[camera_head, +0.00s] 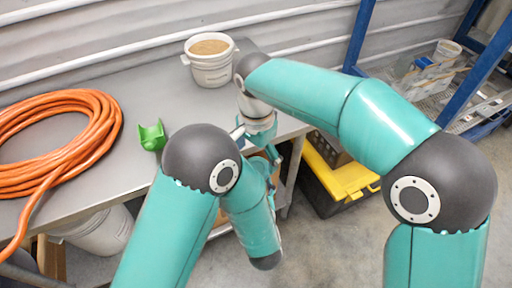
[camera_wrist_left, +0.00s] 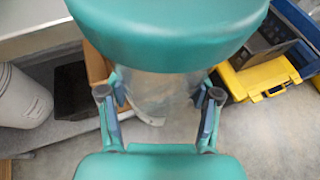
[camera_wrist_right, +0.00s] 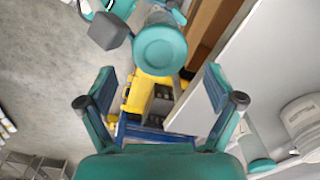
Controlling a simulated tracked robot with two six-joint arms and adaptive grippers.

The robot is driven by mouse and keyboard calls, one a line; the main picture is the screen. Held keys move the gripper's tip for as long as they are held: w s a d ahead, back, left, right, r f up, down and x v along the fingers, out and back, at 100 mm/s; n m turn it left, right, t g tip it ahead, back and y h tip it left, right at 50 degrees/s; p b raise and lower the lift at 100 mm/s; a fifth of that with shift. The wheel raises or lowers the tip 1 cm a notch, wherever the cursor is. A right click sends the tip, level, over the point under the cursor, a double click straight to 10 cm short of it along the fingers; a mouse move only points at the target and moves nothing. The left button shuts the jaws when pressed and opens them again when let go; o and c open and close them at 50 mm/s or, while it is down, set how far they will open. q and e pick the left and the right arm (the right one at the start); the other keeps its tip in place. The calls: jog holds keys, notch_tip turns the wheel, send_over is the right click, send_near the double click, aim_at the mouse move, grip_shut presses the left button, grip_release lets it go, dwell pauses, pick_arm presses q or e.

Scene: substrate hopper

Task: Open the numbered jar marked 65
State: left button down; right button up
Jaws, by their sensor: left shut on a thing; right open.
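A jar with a clear body (camera_wrist_left: 165,92) sits between the fingers of my left gripper (camera_wrist_left: 160,97), which is shut on it. In the right wrist view the jar's round teal lid (camera_wrist_right: 159,50) shows in front of my right gripper (camera_wrist_right: 159,82), which is open with the lid between and beyond its fingers, apart from them. No number 65 can be read. A broad teal form crosses the top of the left wrist view; I cannot tell whether it is the lid or my arm.
The grey table (camera_head: 160,88) carries an orange hose coil (camera_head: 105,115), a green scoop (camera_head: 152,135) and a white bucket of brown substrate (camera_head: 209,68). A yellow and black toolbox (camera_head: 345,178) stands on the floor. A blue-framed rack (camera_head: 360,30) stands at the right.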

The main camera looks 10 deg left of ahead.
aim_at(257, 167)
jog(key=shift+w+f, duration=0.1)
jog(key=shift+f, duration=2.45)
jog(key=c, duration=1.2)
jog(key=n, duration=1.4)
jog(key=shift+r, duration=0.1)
jog(key=n, duration=0.6)
